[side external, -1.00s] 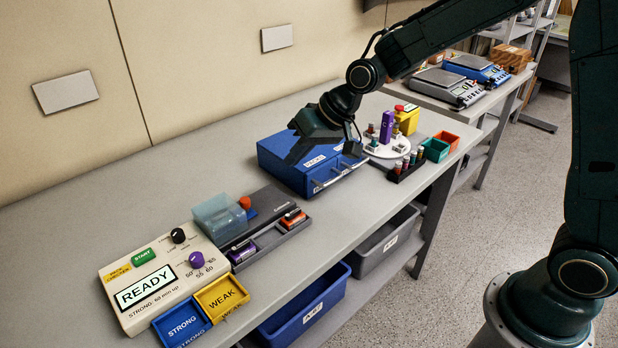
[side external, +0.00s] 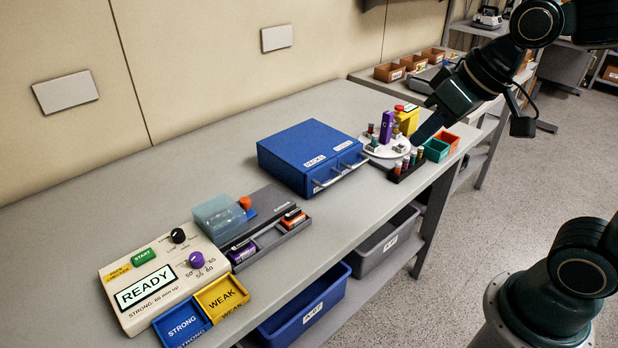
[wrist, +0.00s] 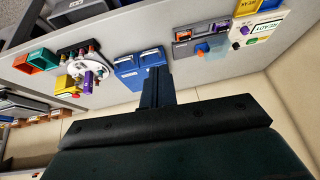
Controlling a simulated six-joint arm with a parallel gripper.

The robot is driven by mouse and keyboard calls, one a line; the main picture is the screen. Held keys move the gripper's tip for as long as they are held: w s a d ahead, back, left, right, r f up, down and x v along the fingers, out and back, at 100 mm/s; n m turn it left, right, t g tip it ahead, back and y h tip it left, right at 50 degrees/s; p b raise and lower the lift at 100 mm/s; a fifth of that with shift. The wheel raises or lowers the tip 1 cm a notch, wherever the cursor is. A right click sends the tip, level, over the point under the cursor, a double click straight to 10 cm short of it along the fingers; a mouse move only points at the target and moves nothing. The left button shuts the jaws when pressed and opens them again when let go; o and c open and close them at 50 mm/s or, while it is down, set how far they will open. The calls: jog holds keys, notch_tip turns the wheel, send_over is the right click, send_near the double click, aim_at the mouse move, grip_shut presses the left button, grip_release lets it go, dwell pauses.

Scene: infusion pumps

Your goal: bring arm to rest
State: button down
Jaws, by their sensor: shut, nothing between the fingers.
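My gripper (side external: 428,126) is raised at the right, in front of the far end of the bench (side external: 125,205) in the side view. In the wrist view its fingers (wrist: 155,75) are together and hold nothing. The gripper hides part of the blue drawer box (wrist: 126,72) in the wrist view. The side view shows this box (side external: 308,150) whole on the bench.
A round white stand (side external: 375,150), a vial rack (side external: 405,172) and small bins (side external: 436,149) crowd the bench's right end.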

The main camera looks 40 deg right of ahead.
jog(key=s+d+h, duration=0.1)
jog(key=s+d, duration=0.1)
jog(key=s, duration=0.6)
jog(key=shift+s+d+f, duration=0.15)
jog(key=shift+s+f, duration=0.1)
jog(key=shift+s, duration=0.15)
dwell(0.6)
